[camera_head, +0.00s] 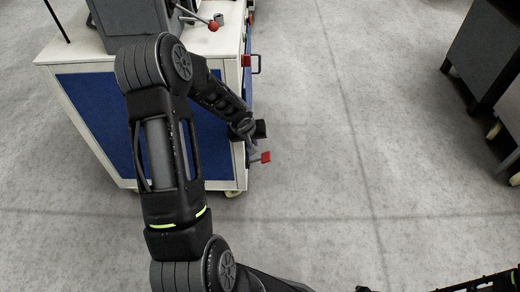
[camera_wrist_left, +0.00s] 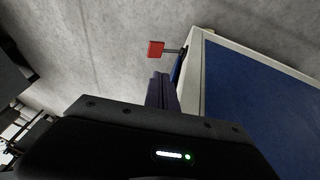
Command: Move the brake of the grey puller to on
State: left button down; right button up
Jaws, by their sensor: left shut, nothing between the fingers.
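The puller is a white-framed cart (camera_head: 57,54) with blue side panels and a grey machine (camera_head: 135,15) on top. A red pad (camera_head: 265,157) on a short metal arm sticks out low from its right side. In the left wrist view the same red pad (camera_wrist_left: 155,48) shows beyond my fingers, left of the cart's blue panel (camera_wrist_left: 255,90). My left gripper (camera_head: 259,129) is shut and empty, just above the pad in the picture; its fingertips (camera_wrist_left: 161,76) appear apart from it. I cannot tell whether the pad is the brake, or its setting. My right gripper is not in view.
A red handle piece (camera_head: 247,61) and a red-knobbed lever (camera_head: 213,25) are higher on the cart. A dark grey cabinet (camera_head: 485,50) stands at the upper right. The concrete floor (camera_head: 320,120) between them is clear. My right arm (camera_head: 480,284) shows at the bottom right.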

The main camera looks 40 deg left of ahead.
pick_arm(q)
jog(key=b, duration=0.3)
send_near(266, 156)
jog(key=x, duration=0.4)
jog(key=shift+s+a+f, duration=0.1)
jog(key=shift+a+f, duration=0.3)
jog(key=shift+w+d+f+b, duration=0.2)
jog(key=shift+w+f+b, duration=0.15)
jog(key=shift+f, duration=0.15)
jog(key=shift+w+f, duration=0.1)
jog(key=shift+w, duration=0.05)
